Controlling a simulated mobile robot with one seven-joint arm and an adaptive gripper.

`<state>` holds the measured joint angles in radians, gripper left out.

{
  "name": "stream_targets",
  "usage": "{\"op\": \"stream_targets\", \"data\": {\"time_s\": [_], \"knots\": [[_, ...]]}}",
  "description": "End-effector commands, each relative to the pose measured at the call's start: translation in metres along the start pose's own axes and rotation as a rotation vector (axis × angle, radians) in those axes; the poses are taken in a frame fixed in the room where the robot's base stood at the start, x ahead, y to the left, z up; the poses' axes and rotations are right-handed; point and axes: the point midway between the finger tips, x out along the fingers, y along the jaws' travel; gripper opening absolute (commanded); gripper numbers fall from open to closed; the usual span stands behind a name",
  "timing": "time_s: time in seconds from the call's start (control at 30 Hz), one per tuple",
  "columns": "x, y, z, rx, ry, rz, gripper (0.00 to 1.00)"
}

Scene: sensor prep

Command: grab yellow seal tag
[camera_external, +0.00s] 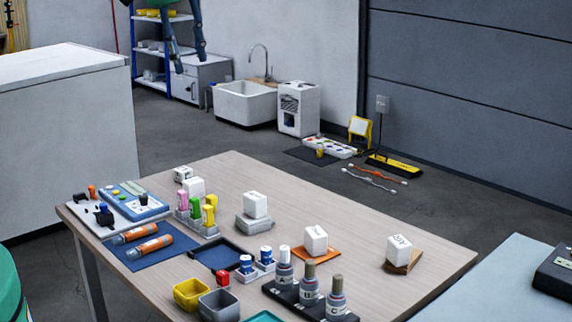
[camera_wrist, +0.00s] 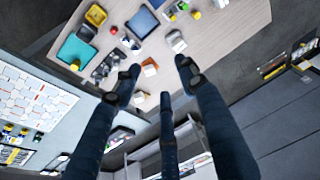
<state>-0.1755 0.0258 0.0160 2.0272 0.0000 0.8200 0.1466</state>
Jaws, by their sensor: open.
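In the external view a small grey rack (camera_external: 198,226) on the table holds upright coloured tags. A yellow one (camera_external: 209,215) stands at its right front, beside a green tag (camera_external: 195,207) and a pink tag (camera_external: 181,200). Another yellow piece (camera_external: 212,200) shows just behind it. I cannot tell which yellow piece is the seal tag. My gripper (camera_external: 190,61) hangs at the top of the external view, well apart from the rack. In the wrist view my gripper (camera_wrist: 157,74) has its dark fingers spread, with nothing between them. A small yellow spot (camera_wrist: 196,15) shows at the top there.
The wooden table (camera_external: 370,240) carries white labelled blocks on stands, a blue tray (camera_external: 217,254), a yellow bin (camera_external: 188,292), a grey bin (camera_external: 219,304) and several bottles (camera_external: 310,285). Orange tubes (camera_external: 148,246) lie left of the rack. The table's right-back area is fairly clear.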

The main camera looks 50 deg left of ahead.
Motion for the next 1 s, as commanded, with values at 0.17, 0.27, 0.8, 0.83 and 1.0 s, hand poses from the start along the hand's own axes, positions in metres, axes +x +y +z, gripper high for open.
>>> {"op": "stream_targets", "data": {"time_s": [0.17,0.27,0.8,0.83,1.0], "knots": [[0.031,-0.02,-0.029,-0.004,-0.034,0.0,0.42],[0.05,-0.03,-0.043,-0.006,-0.052,0.0,0.42],[0.17,-0.092,-0.096,-0.015,-0.143,0.009,0.42],[0.178,-0.096,-0.098,-0.016,-0.149,0.009,0.42],[0.222,-0.116,-0.104,-0.02,-0.177,0.015,0.42]]}}
